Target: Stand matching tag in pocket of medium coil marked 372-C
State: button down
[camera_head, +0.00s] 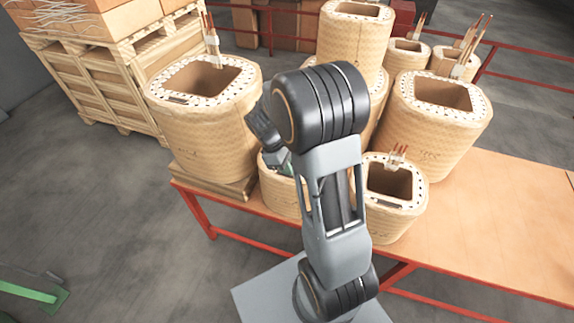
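Several tan wrapped coils stand on the table, and none of their marks is legible enough to find 372-C. A smaller coil (396,222) stands at the front, right of my arm. Another coil (279,196) is mostly hidden behind my arm. A large coil (203,140) stands at left and another large coil (432,130) at right. Dark narrow strips show on the rims of the left and front coils. I cannot tell whether they are pockets or tags. My gripper (283,163) is largely hidden by my arm, above the partly hidden coil; a small green patch shows there. Its fingers are unclear.
The orange table (510,215) is bare at right. Upright copper leads (212,40) rise from several coils. A taller coil (354,45) stands behind my arm. Wooden crates (95,70) stand at back left, and a red rail (530,80) runs behind.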

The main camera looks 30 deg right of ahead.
jog(key=shift+f, duration=0.1)
jog(key=c, duration=1.3)
grip_release()
jog(key=shift+o, duration=0.2)
jog(key=v, duration=1.3)
jog(key=shift+r, duration=0.35)
jog(key=shift+w+a, duration=0.15)
jog(key=s+a+m+t+y, duration=0.1)
jog(key=s+m+t, duration=0.1)
jog(key=s+m, duration=0.1)
jog(key=s+a+m+t+y, duration=0.1)
jog(key=s+a+m+t, duration=0.1)
jog(key=s, duration=0.4)
jog(key=s+a+r+m+t+y, duration=0.1)
jog(key=s+m+t, duration=0.2)
jog(key=s, duration=0.2)
jog(key=shift+a+m, duration=0.3)
